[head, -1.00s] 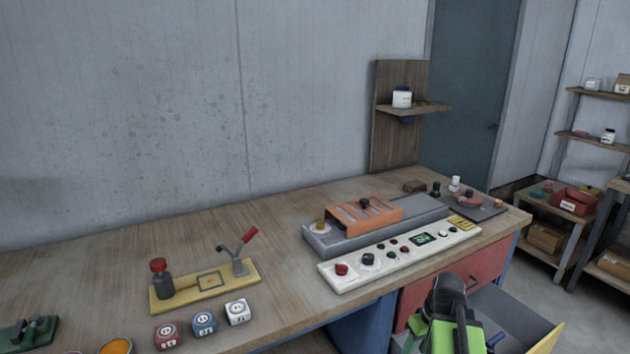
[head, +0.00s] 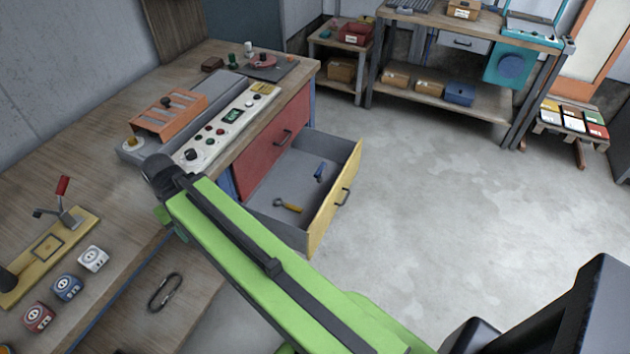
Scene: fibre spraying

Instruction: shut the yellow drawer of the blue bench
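The yellow drawer (head: 335,203) of the blue bench (head: 226,186) stands open in the head view, pulled out to the right below a shut red drawer (head: 275,146). It has a dark handle on its yellow front. A blue-handled tool (head: 320,172) and a yellow tool (head: 287,206) lie in it. My green arm reaches from the lower right toward the bench's front edge, left of the drawer, and covers part of the bench front. My gripper's fingers do not show clearly, and I cannot make out contact with the drawer.
The bench top (head: 120,190) carries a control panel (head: 225,120), an orange-topped unit (head: 168,115), a lever on a yellow plate (head: 45,255) and several dice-like cubes (head: 68,287). Open floor (head: 430,190) lies right of the drawer. A second workbench (head: 450,100) stands at the back.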

